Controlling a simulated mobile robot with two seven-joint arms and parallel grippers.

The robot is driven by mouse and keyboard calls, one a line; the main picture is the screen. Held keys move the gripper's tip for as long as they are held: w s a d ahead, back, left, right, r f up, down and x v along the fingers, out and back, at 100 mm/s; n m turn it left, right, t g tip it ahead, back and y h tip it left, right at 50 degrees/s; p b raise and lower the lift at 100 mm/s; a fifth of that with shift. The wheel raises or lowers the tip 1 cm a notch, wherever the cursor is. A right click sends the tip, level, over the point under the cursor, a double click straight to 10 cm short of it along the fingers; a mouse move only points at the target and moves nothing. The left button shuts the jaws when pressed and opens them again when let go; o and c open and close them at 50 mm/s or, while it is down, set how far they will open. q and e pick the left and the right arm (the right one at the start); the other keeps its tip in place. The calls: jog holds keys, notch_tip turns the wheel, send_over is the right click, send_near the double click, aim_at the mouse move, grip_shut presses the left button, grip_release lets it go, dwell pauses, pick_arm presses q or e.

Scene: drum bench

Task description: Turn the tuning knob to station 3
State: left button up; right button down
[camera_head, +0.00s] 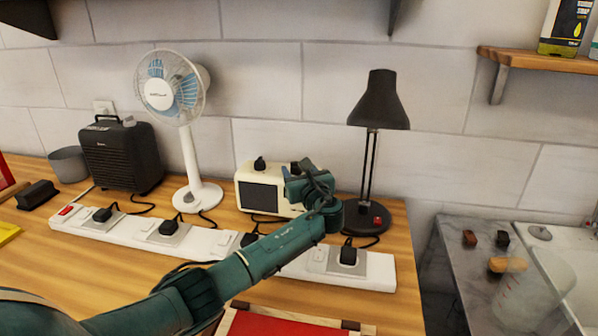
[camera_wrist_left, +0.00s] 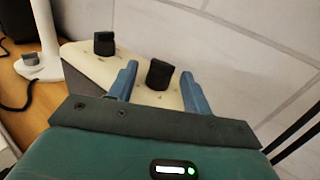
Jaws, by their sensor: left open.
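A cream radio (camera_head: 242,190) with a dark front panel stands at the back of the bench. Two black knobs stick up from its top: the left knob (camera_head: 260,163) is clear, the right one is partly hidden by my left gripper (camera_head: 308,182). In the left wrist view the left knob (camera_wrist_left: 104,43) stands outside the fingers. The right knob (camera_wrist_left: 159,74) lies between the two blue fingers of my left gripper (camera_wrist_left: 160,69), which are open with a gap on each side of it. No station marks can be read. My right gripper is not in view.
A black desk lamp (camera_head: 378,105) stands right of the radio, close to my left gripper. A white fan (camera_head: 190,150) and a black heater (camera_head: 120,155) stand to the left. A white power strip (camera_head: 375,270) with plugs and cables runs in front.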

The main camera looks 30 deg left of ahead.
pick_arm(q)
jog(key=c, duration=0.9)
jog(key=shift+c, duration=0.2)
